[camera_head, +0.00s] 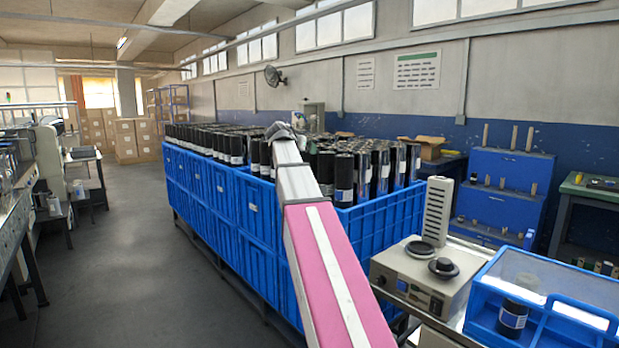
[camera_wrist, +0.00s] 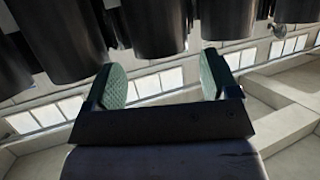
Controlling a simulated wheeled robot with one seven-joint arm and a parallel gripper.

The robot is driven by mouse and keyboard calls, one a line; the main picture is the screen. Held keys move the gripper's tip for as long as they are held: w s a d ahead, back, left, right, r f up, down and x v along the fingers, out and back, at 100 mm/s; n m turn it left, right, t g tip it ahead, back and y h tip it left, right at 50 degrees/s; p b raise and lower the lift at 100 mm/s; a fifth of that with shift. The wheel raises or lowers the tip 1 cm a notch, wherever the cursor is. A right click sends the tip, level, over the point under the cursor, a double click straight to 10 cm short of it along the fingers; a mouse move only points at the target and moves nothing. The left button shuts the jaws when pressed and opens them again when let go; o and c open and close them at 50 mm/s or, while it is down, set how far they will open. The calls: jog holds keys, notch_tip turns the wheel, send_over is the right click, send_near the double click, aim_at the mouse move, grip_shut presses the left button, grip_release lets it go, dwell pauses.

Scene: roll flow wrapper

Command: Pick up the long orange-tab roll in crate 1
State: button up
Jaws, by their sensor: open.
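Several black rolls with white labels (camera_head: 344,172) stand upright in the blue crates (camera_head: 385,208) in the head view. I cannot make out an orange tab on any of them, nor which crate is crate 1. My gripper (camera_wrist: 162,66) is open and empty in the wrist view, its two green-padded fingers apart. Large dark rolls (camera_wrist: 155,25) fill the top of that view beyond the fingers, and nothing lies between the pads. In the head view my arm reaches over the crates, and its end is small among the roll tops, with the fingers not clear.
A grey device (camera_head: 430,275) and a clear-lidded blue box (camera_head: 545,295) stand at the right front. A blue stepped rack (camera_head: 500,200) is by the wall. A cardboard box (camera_head: 422,147) sits behind the crates. The floor (camera_head: 135,260) to the left is clear.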

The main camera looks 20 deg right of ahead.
jog(key=x, duration=0.6)
jog(key=shift+d, duration=0.1)
jog(key=shift+c, duration=0.4)
jog(key=shift+r, duration=0.1)
grip_shut()
